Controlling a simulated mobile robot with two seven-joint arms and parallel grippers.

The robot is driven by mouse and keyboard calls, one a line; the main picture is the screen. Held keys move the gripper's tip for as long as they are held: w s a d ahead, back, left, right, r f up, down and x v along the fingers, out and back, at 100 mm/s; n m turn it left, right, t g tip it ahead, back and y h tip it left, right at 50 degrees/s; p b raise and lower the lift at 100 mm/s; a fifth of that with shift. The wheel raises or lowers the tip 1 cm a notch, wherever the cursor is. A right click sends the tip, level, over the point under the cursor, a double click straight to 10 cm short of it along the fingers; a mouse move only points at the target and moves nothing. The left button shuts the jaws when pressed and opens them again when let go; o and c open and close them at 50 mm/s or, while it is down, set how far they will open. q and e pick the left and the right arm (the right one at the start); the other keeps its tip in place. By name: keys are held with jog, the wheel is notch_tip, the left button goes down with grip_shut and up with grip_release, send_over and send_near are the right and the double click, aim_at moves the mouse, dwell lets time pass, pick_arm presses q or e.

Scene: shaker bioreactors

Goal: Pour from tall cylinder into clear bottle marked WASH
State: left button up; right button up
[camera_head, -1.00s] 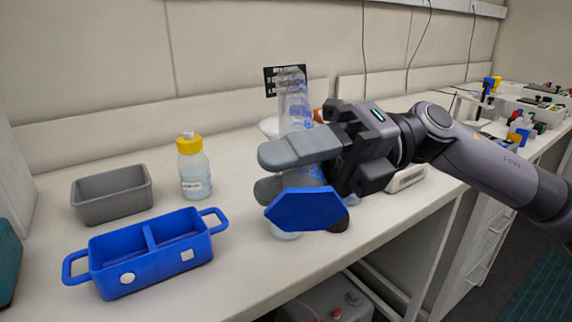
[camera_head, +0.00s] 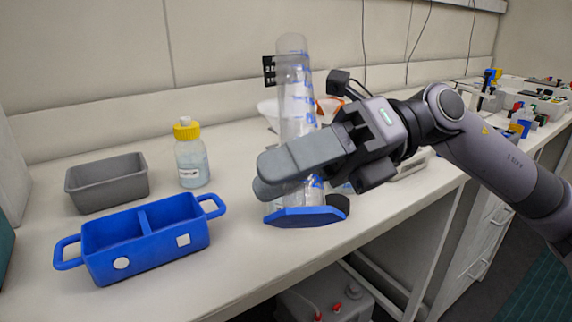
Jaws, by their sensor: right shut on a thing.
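My right gripper (camera_head: 280,172) is shut on the tall clear cylinder (camera_head: 294,90), which has blue graduation marks and a blue angular base (camera_head: 306,216). The cylinder stands nearly upright, leaning slightly, with its open mouth at the top. I cannot tell whether its base touches the bench, and no liquid level is clear in it. A clear bottle (camera_head: 192,163) with a yellow cap and pale bluish contents stands left of the cylinder. Its label is too small to read, so I cannot tell whether it says WASH. The area behind the cylinder and gripper is partly hidden. My left gripper is not in view.
A blue two-compartment carrier (camera_head: 150,252) with side handles and a grey bin (camera_head: 107,190) stand at the left. A white funnel-like object (camera_head: 268,112) is partly hidden behind the cylinder. The bench front edge runs below. Small equipment fills the far right.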

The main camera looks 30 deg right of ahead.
jog(key=shift+w+d+f+n+h+b, duration=0.25)
jog(key=shift+w+f+n+b, duration=0.2)
jog(key=shift+f, duration=0.2)
jog(key=shift+w+d+f+n+h+b, duration=0.2)
jog(key=shift+w+f+n+b, duration=0.25)
jog(key=shift+f, duration=0.2)
jog(key=w+d+f+n+t+h+b, duration=0.2)
jog(key=w+d+f+n+t+b, duration=0.1)
jog(key=w, duration=0.5)
jog(key=shift+w+d+f+n+b, duration=0.25)
jog(key=shift+d+f+n+b, duration=0.25)
jog(key=shift+f+n, duration=0.6)
jog(key=shift+r+h, duration=0.15)
jog(key=shift+h, duration=0.1)
